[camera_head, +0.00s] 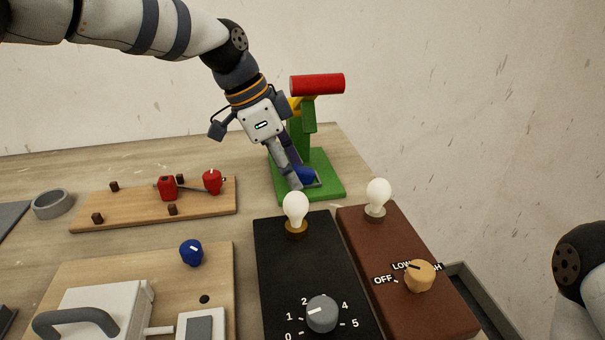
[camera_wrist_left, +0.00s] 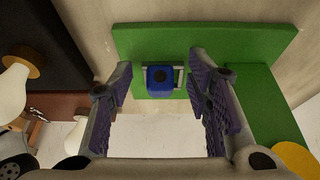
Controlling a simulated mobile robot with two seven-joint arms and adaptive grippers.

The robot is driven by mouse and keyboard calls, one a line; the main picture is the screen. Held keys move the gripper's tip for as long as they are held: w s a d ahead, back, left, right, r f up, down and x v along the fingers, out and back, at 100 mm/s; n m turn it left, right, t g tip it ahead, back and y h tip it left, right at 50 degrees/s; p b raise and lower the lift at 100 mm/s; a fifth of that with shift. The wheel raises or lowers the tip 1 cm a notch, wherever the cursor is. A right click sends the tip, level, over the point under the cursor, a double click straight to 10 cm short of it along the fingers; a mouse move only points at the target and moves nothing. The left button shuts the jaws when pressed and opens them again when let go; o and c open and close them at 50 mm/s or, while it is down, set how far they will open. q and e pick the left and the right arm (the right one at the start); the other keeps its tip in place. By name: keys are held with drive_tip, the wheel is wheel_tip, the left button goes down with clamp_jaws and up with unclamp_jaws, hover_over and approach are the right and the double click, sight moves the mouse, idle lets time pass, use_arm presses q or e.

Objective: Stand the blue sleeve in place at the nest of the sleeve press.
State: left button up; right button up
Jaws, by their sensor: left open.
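The green sleeve press (camera_head: 326,186) with a red handle (camera_head: 317,84) stands at the back of the table. The blue sleeve (camera_head: 305,175) is at its nest, partly hidden by my left gripper in the head view. My right gripper is out of view.
A black box (camera_head: 290,265) and a brown box (camera_head: 400,250), each with a bulb and knob, stand in front of the press. A wooden board (camera_head: 110,210) with red parts and a grey ring (camera_head: 52,204) are left. A blue knob-like part (camera_head: 191,253) is on a nearer board.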

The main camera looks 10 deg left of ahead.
use_arm(q)
drive_tip(key=c, duration=1.1)
drive_tip(key=shift+o, duration=0.2)
